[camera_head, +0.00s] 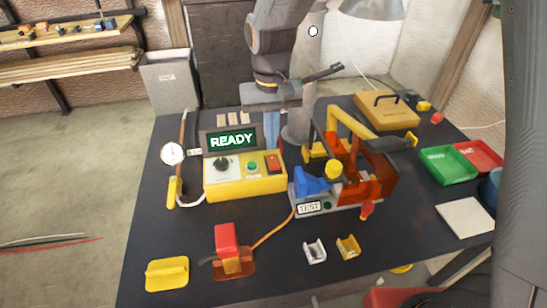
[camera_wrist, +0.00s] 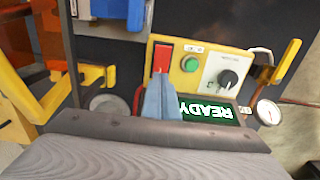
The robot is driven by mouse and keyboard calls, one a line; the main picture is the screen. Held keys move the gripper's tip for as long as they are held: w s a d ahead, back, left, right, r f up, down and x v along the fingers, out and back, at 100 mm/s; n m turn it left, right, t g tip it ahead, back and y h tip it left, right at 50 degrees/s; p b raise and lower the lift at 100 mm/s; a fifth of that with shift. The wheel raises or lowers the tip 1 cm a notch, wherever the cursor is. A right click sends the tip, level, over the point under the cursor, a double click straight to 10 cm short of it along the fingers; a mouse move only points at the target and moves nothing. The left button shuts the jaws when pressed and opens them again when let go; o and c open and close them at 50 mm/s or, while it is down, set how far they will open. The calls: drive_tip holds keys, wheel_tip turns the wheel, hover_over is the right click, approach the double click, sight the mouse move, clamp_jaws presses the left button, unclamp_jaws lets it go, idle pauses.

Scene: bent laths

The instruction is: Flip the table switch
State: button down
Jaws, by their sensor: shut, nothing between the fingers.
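A yellow control box (camera_head: 240,182) stands on the dark table, with a lit READY screen, a black knob, a green button and a red rocker switch (camera_head: 273,162) at its right end. In the wrist view the red switch (camera_wrist: 163,56) lies just beyond my fingertips. My gripper (camera_wrist: 160,80) is shut and empty, its blue-grey fingers pointing at the switch's near edge. Touch cannot be told. Which way the rocker is tipped is unclear.
An orange and yellow fixture (camera_head: 365,185) with a blue part stands close right of the box. A dial gauge (camera_head: 172,153) stands left. The front middle is partly clear.

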sight(271, 157)
wheel_tip(271, 157, up, 4)
drive_tip(key=p, duration=0.3)
idle(0.6)
